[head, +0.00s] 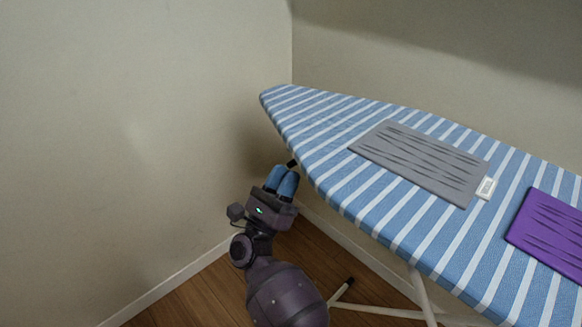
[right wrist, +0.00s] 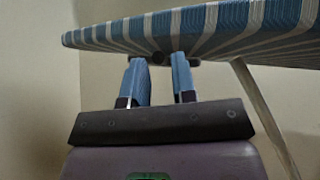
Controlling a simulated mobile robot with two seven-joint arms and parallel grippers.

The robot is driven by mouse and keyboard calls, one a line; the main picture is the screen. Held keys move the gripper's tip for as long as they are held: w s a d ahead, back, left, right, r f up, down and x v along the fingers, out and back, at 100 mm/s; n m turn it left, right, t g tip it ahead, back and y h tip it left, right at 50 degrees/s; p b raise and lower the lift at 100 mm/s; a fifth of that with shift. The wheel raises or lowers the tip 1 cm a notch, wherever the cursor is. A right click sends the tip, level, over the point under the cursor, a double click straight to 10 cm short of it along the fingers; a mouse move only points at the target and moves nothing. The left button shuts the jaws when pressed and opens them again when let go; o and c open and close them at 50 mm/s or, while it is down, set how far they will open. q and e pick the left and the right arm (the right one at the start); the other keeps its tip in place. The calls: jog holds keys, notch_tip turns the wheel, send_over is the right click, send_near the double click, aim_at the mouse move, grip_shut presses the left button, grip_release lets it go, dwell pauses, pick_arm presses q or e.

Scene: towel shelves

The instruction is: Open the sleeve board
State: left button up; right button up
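A large board with a blue and white striped cover (head: 350,185) fills the right of the head view; its underside edge also shows in the right wrist view (right wrist: 215,30). No separate sleeve board can be made out. A small dark part (head: 291,163) sits under the board's edge, and it shows in the right wrist view (right wrist: 158,58). My right gripper (head: 288,172) is just below the left edge, its blue fingers pointing at that part. In the right wrist view the fingers (right wrist: 160,66) stand apart, with the dark part at their tips; contact is unclear. My left gripper is out of view.
A grey cloth (head: 425,160) with a white tag (head: 486,188) and a purple cloth (head: 550,228) lie on the board. White legs (head: 422,295) stand below it. Walls (head: 130,130) meet in the corner behind. Bare wooden floor (head: 195,300) shows at lower left.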

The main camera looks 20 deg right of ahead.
jog(key=shift+w+d+r, duration=0.3)
jog(key=shift+d+r, duration=0.15)
jog(key=shift+d, duration=0.05)
grip_shut()
